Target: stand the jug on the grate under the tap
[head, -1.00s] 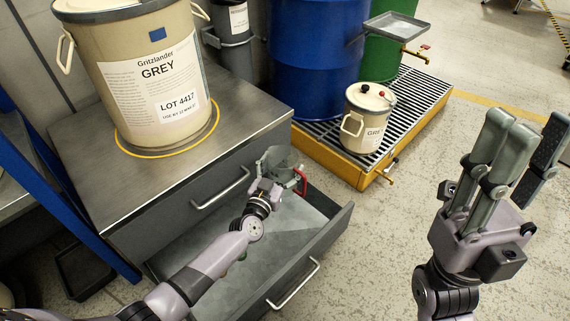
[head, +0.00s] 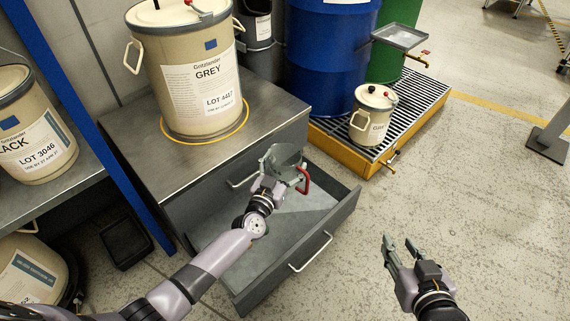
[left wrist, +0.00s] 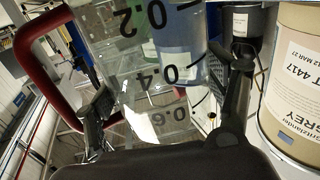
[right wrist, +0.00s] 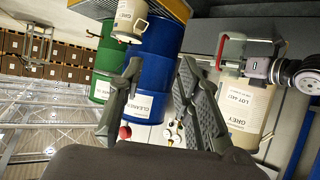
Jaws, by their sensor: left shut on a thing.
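The clear jug (head: 283,158) with a red handle (head: 304,181) is above the open drawer in the head view. My left gripper (head: 268,187) is shut on it. In the left wrist view the jug's marked wall (left wrist: 150,50) shows between the fingers, with the red handle (left wrist: 38,60) at left. The black slatted grate (head: 425,97) lies on a yellow base to the right. A brass tap (head: 416,58) juts out over it from by the green drum. My right gripper (head: 400,243) is open and empty over the floor, away from the jug.
A small GREY pail (head: 371,120) stands on the grate's front part. The blue drum (head: 330,60) and green drum (head: 395,58) stand behind, with a grey tray (head: 400,36) above the tap. The open drawer (head: 350,198) and cabinet with a large GREY bucket (head: 205,85) are at left.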

